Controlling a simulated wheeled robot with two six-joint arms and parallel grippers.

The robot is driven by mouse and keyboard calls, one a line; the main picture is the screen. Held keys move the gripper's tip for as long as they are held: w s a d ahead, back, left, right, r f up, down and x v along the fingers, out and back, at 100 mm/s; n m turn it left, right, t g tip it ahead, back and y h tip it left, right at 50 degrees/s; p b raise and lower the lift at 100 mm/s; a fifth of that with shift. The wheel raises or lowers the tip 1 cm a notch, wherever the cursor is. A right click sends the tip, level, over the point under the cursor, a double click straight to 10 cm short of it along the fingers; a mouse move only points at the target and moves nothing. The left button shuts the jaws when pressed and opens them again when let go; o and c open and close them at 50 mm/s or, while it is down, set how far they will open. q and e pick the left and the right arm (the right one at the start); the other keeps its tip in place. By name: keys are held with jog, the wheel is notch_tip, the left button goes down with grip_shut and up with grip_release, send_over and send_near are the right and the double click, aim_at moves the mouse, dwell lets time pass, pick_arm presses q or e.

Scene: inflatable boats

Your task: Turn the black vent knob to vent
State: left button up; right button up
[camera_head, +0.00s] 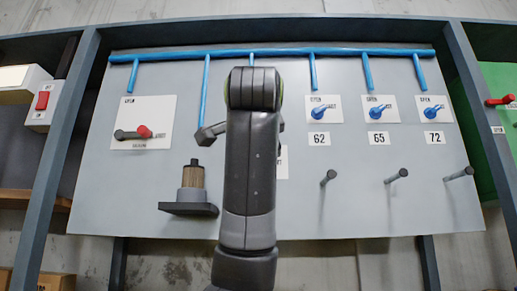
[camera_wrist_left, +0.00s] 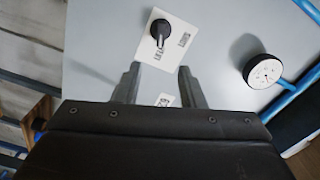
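The black vent knob (camera_wrist_left: 160,32) sits on a white label plate (camera_wrist_left: 178,22) in the left wrist view. Its grey pointer faces down in that view, toward a small label below it; another label lies to its right, both too small to read. My left gripper (camera_wrist_left: 158,69) is open and empty, its two fingers apart, with the knob beyond the tips and roughly between them, apparently not touched. In the head view my arm (camera_head: 250,165) stands in front of the board's middle and hides the knob. My right gripper is not in view.
A round gauge (camera_wrist_left: 263,71) sits beside a blue pipe (camera_wrist_left: 298,90). On the grey board (camera_head: 345,220) are a red-ended lever (camera_head: 143,132), several blue valves such as one (camera_head: 376,113), several protruding pegs such as one (camera_head: 396,175), and a brownish cylinder (camera_head: 193,176) on a dark shelf.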

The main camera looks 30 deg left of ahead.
pick_arm(q)
jog(key=shift+b+v, duration=0.5)
jog(key=shift+v, duration=1.8)
